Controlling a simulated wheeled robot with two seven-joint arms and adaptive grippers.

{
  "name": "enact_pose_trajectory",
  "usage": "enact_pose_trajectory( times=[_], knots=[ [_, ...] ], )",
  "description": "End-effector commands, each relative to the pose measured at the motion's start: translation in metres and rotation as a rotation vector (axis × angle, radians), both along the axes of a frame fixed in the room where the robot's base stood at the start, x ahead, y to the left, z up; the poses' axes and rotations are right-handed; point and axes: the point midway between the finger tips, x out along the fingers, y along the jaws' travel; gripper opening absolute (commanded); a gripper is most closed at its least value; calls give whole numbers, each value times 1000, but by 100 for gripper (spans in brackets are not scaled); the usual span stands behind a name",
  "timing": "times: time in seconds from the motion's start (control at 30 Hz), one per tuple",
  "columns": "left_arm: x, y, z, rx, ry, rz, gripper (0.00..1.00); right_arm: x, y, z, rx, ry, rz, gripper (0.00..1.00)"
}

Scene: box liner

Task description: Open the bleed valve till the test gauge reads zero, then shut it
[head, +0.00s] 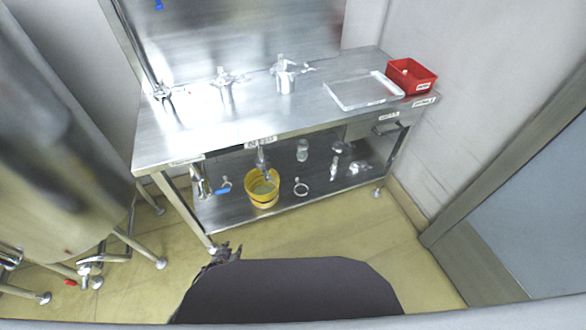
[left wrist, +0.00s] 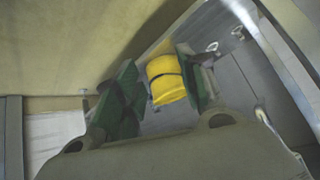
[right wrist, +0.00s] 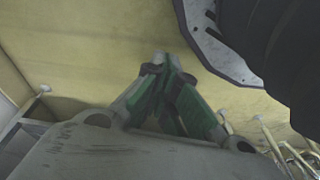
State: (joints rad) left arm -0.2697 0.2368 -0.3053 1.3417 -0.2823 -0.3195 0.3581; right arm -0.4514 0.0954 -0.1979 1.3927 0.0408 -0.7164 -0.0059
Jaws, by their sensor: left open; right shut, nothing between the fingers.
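No test gauge can be made out in any view. A blue-handled fitting (head: 222,188) sits on the lower shelf of the steel bench, left of a yellow bucket (head: 263,196); I cannot tell whether it is the bleed valve. My left gripper (head: 226,252) is low in front of the bench's left front leg, apart from the bucket. In the left wrist view its green fingers (left wrist: 155,72) are spread and empty, with the yellow bucket (left wrist: 165,80) farther off beyond them. My right gripper shows only in the right wrist view (right wrist: 160,62), its fingers together, empty, over the floor.
The bench top (head: 190,135) carries steel vessels (head: 285,78), a clear tray (head: 364,92) and a red bin (head: 411,76). Its lower shelf (head: 330,190) holds a ring clamp and glass pieces. A large tank (head: 60,170) with a red-handled outlet stands left. Floor in front is clear.

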Motion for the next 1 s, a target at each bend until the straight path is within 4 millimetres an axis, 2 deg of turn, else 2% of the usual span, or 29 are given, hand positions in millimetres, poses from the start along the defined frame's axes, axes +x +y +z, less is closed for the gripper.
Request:
enact_pose_trajectory(
  times=[0.2,0.5,1.0],
  knots=[
    [33,-11,18,-12,-88,-13,41,17,7,2,13,-17,0,0],
    [68,-29,53,-36,-204,-30,41,37,16,15,29,-37,3,0],
    [106,-62,119,-92,-395,-58,41,59,28,41,56,-70,9,0]
  ],
)
